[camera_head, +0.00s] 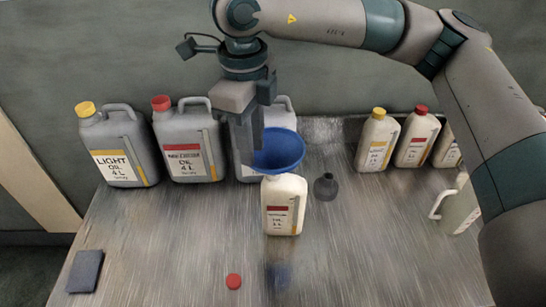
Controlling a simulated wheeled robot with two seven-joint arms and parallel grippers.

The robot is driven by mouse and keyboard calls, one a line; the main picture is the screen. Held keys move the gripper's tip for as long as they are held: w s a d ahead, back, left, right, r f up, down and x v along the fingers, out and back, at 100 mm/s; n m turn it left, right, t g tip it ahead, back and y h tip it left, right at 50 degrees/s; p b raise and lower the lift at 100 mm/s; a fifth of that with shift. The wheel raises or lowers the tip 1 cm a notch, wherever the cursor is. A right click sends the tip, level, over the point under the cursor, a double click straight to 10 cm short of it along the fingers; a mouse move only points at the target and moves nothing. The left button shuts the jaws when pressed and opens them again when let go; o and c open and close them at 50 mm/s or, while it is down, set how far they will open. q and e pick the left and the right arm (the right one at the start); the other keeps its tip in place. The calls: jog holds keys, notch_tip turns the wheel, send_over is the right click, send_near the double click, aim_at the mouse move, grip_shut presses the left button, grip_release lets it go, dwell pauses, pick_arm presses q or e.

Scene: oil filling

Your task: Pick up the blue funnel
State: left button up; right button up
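The blue funnel (279,150) sits with its wide mouth up at the top of the white oil bottle (284,207). Its spout is hidden, so I cannot tell how deep it sits in the bottle's neck. My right gripper (246,155) points down at the funnel's left rim, its fingers overlapping or touching that edge in the picture. The fingers look close together, but whether they are clamped on the rim is not clear. My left gripper is not in view.
Grey canisters with a yellow cap (117,147) and a red cap (187,141) stand behind left; another is partly hidden. A dark small funnel-like object (326,187) stands right of the bottle. White bottles (376,141) stand behind right. A red cap (233,281) and dark block (85,272) lie in front.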

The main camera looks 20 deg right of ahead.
aim_at(255, 167)
jog(key=f+p, duration=0.2)
jog(key=f, duration=0.1)
jog(key=shift+w+d+f, duration=0.2)
jog(key=shift+f, duration=0.4)
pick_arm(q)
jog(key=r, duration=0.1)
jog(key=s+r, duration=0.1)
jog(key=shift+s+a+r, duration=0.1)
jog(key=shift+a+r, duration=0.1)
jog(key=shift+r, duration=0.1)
pick_arm(e)
jog(key=shift+f, duration=0.2)
grip_shut()
